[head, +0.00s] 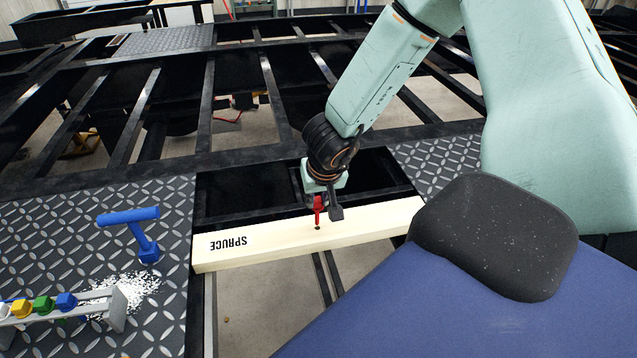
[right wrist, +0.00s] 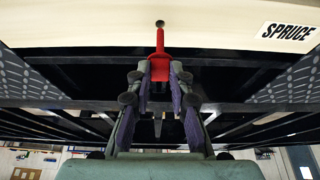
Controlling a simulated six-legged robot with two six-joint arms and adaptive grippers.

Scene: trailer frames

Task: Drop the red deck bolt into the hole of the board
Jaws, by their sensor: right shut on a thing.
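The red deck bolt (head: 318,207) is held in my right gripper (head: 326,207), above the pale board marked SPRUCE (head: 285,233). In the right wrist view the bolt (right wrist: 160,62) sits between the two fingers of my right gripper (right wrist: 159,82), with its thin shank pointing at the board (right wrist: 130,30). The dark hole (head: 317,227) is in the board's top, just below the bolt in the head view. The hole (right wrist: 160,23) also shows right by the shank's tip in the right wrist view. I cannot tell whether the tip touches it. My left gripper is not in view.
A rack with coloured bolts (head: 62,303) stands on the diamond-plate deck (head: 160,205) at left. A blue T-shaped tool (head: 140,235) and white shavings (head: 135,290) are near it. The board spans an opening in the black steel frame (head: 240,145).

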